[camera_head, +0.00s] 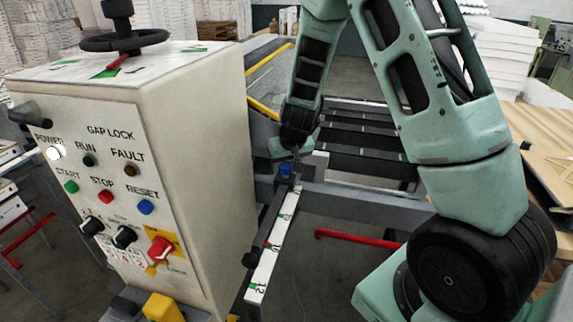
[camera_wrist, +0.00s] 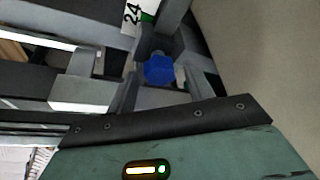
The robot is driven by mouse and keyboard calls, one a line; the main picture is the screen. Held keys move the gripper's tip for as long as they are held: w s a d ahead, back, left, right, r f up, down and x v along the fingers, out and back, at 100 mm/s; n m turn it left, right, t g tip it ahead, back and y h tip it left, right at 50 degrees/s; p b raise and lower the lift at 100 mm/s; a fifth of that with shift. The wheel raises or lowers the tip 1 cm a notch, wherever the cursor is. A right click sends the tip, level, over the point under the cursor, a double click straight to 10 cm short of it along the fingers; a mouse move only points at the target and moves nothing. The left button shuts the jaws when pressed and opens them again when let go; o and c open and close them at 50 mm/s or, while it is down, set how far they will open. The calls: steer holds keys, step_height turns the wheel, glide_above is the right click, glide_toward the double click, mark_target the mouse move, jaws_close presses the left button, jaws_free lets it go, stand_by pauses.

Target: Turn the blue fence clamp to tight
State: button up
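The blue fence clamp (camera_head: 286,169) is a small blue knob at the far end of the white scale rail, beside the control cabinet. In the wrist view the blue clamp (camera_wrist: 160,69) sits on a grey metal bar, just beyond the dark edge of my gripper housing. My gripper (camera_head: 289,150) points down just above and behind the clamp. I see no contact with it. The fingers are too small and dark to tell whether they are open or shut. Which way the clamp is turned cannot be made out.
The beige control cabinet (camera_head: 190,130), with a black handwheel (camera_head: 124,40) on top, stands close on the left. The scale rail (camera_head: 272,245) runs toward me with a dark bar beside it. Dark rollers (camera_head: 365,140) lie behind my gripper. A red bar (camera_head: 360,240) is low on the right.

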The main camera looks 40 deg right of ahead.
steer(key=c, duration=0.8)
steer(key=shift+a+r+m+p, duration=0.15)
steer(key=shift+m+p, duration=0.25)
steer(key=shift+p, duration=0.4)
steer(key=shift+m+h+p, duration=0.3)
steer(key=shift+m+p, duration=0.1)
steer(key=o, duration=1)
steer(key=shift+c, duration=0.2)
steer(key=p+v, duration=0.5)
steer(key=v, duration=1.2)
